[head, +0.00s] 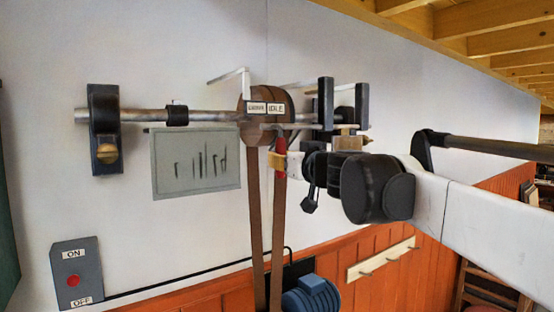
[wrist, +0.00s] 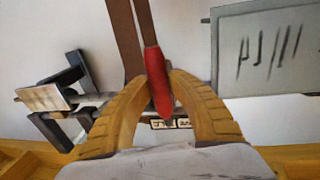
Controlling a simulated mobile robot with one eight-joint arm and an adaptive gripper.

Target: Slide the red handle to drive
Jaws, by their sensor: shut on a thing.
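The red handle (head: 281,146) hangs below the shaft, in front of the belt pulley (head: 251,100). It also shows in the wrist view (wrist: 158,82), between my two yellow-brown fingers. My gripper (wrist: 159,76) is shut on it, one finger on each side. In the head view my gripper (head: 290,162) reaches in from the right. Two small labels sit above the handle: the IDLE label (head: 276,107) on the right and a left label (head: 256,107) too blurred to read surely. The handle stands roughly below the IDLE label.
A brown belt (head: 254,220) runs down to a blue motor (head: 311,297). A grey plate (head: 196,165) hangs left of the handle. Dark brackets (head: 104,130) hold the shaft. A switch box (head: 75,273) marked ON and OFF is at lower left.

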